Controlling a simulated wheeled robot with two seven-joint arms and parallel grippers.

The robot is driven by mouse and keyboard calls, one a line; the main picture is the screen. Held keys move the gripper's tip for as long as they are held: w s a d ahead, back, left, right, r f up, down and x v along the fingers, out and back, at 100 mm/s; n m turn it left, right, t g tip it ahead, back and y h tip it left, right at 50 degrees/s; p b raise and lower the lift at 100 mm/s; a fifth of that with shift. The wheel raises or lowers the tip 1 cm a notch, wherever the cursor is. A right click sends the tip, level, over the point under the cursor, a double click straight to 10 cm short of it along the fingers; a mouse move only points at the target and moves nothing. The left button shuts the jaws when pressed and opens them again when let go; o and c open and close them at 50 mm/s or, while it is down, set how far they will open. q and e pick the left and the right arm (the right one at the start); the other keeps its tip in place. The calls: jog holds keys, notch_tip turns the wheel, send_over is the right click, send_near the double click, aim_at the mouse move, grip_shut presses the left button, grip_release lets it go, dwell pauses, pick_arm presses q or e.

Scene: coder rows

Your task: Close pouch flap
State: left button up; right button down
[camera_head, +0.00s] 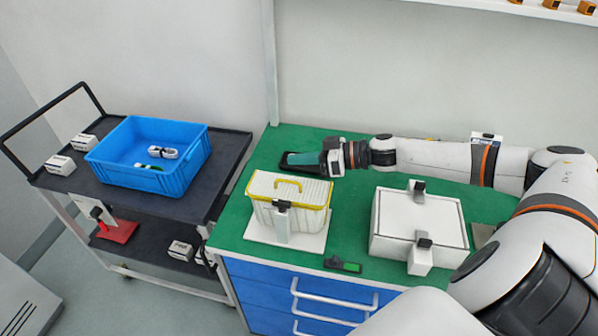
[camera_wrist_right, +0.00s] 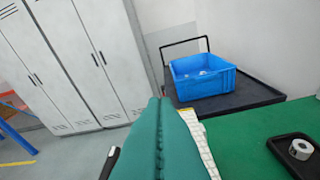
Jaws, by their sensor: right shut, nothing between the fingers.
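The cream-white pouch (camera_head: 287,208) with yellow edging and a yellow handle stands on the green worktop. Its ribbed top lies roughly level; I cannot tell whether the flap is fully down. Part of its pale ribbed surface also shows beside the fingers in the right wrist view (camera_wrist_right: 205,153). My right gripper (camera_head: 286,160) reaches in from the right and is just behind the pouch, towards the wall. Its teal fingers are shut together and empty, large in the right wrist view (camera_wrist_right: 160,99). I cannot tell whether they touch the pouch. My left gripper is out of view.
A white lidded box (camera_head: 420,222) stands right of the pouch. A small black-and-green device (camera_head: 343,265) lies at the front edge. A black tray (camera_wrist_right: 281,149) with a white roll (camera_wrist_right: 301,149) lies nearby. A blue crate (camera_head: 150,157) sits on the dark cart to the left.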

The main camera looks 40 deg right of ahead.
aim_at(299, 185)
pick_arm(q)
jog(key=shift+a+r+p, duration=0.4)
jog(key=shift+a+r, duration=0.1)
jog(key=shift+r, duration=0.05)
pick_arm(e)
jog(key=shift+s+a+f, duration=0.15)
jog(key=shift+a+f, duration=0.05)
jog(key=shift+f, duration=0.8)
jog(key=shift+s+a+f, duration=0.15)
jog(key=shift+a+f, duration=0.05)
jog(key=shift+f, duration=0.8)
jog(key=shift+s+a+f+p, duration=0.25)
jog(key=shift+f+p, duration=0.1)
jog(key=shift+f, duration=0.25)
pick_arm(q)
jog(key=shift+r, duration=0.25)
pick_arm(e)
jog(key=shift+f, duration=0.15)
jog(key=shift+s, duration=0.1)
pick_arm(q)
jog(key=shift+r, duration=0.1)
